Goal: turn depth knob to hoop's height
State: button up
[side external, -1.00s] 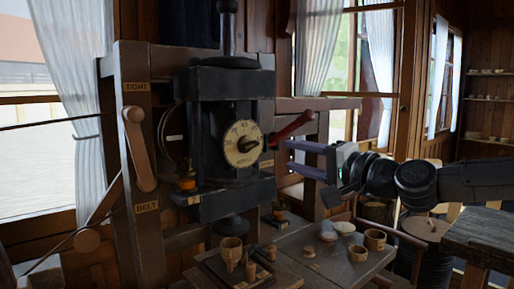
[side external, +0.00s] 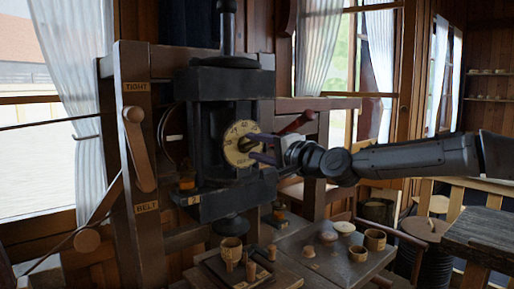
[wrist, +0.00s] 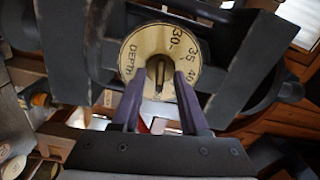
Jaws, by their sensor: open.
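The depth knob is a round cream dial (side external: 238,152) with dark numbers and a raised dark grip bar at its centre, on the front of the black machine head (side external: 210,95). In the wrist view the dial (wrist: 140,50) shows the word DEPTH and 30, 35, 40. My gripper (side external: 255,148) is at the dial's face. In the wrist view its two purple fingers (wrist: 160,85) are open, one on each side of the grip bar (wrist: 159,75). I cannot tell whether they touch it. I cannot make out a hoop for certain.
A red-handled lever (side external: 298,122) sticks out right of the dial, close above my gripper. Below stands a small table with wooden cups (side external: 375,240), bowls and pegs. A wooden TIGHT/BELT lever (side external: 138,145) is on the left post.

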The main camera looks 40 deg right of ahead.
grip_shut()
jog(key=shift+n, duration=0.3)
jog(key=n, duration=0.3)
jog(key=shift+n, duration=0.3)
jog(key=n, duration=0.3)
jog(key=shift+n, duration=0.3)
jog(key=n, duration=0.4)
jog(key=shift+n, duration=2)
